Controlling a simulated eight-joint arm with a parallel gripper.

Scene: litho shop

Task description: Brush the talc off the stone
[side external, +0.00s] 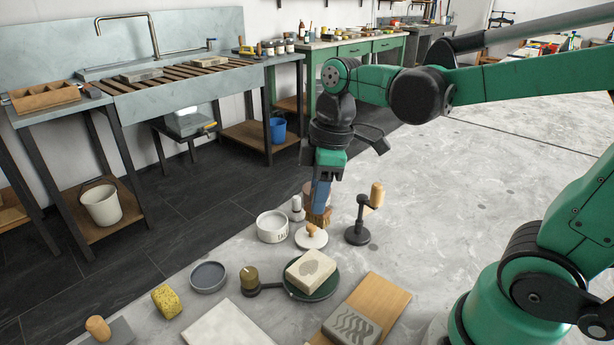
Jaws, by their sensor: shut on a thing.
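A pale stone block (311,268) with a grey patch on its top lies on a dark green round plate (325,289). I cannot tell talc from bare stone on it. My gripper (321,193) points down behind the stone and is shut on a brush (319,216) with brown bristles. The brush is apart from the stone, and its handle is largely hidden by the gripper. A white round tub with lettering (272,230) stands left of the brush. A white lid with a wooden knob (311,239) sits just in front of the brush.
A black stand with a wooden handle (358,236) is close right of the brush. A yellow sponge (166,301), a grey dish (208,278) and a dark tool with a round knob (250,279) lie left. A patterned grey block (352,326) rests on a wooden board (388,299).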

